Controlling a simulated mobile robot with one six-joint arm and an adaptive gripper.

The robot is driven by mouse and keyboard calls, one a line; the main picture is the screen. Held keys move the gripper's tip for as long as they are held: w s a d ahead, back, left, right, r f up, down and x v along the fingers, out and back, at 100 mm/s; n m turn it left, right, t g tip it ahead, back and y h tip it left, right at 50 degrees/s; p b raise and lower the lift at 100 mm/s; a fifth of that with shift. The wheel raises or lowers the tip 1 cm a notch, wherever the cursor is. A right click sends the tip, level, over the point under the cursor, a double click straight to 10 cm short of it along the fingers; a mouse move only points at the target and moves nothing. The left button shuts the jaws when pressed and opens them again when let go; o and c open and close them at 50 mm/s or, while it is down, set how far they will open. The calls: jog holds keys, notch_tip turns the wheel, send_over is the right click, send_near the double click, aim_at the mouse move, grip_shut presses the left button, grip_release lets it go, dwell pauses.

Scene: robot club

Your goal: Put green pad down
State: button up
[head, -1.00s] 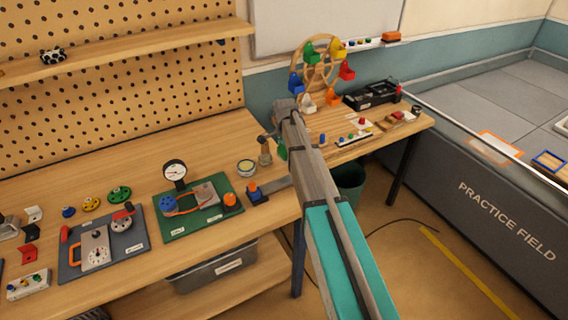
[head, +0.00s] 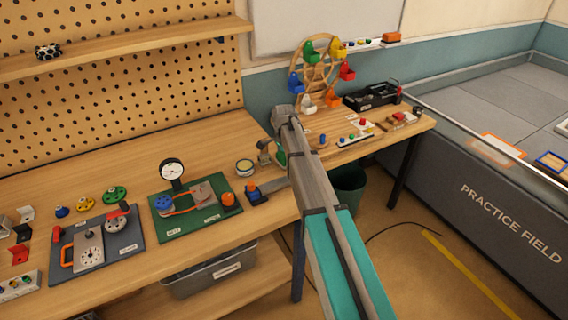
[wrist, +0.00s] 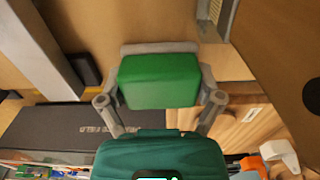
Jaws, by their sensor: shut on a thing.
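The green pad (wrist: 160,80) fills the middle of the wrist view, a rounded green block between the grey fingers of my gripper (wrist: 160,92). My gripper is shut on it. In the head view, a small green patch (head: 281,158) shows beside the far end of my arm, near the back right part of the workbench (head: 130,165). My arm hides much of that area, and I cannot tell the pad's height above the bench.
A green board with a gauge (head: 160,229), a round tin (head: 245,168) and a blue-orange piece (head: 252,190) stand left of my arm. A wheel with coloured seats (head: 318,70) and a black toolbox (head: 372,97) stand at the back. A dark bin (head: 348,188) is below.

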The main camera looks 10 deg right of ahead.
aim_at(284, 155)
jog(key=shift+f, duration=0.15)
jog(key=shift+f, duration=0.1)
jog(key=o, duration=0.8)
jog(key=shift+d, duration=0.1)
jog(key=shift+c, duration=0.2)
notch_tip(284, 155, up, 12)
jog(key=p, duration=1.2)
jog(key=shift+s, duration=0.1)
dwell(0.5)
jog(key=s+n, duration=1.4)
jog(key=s, duration=1.5)
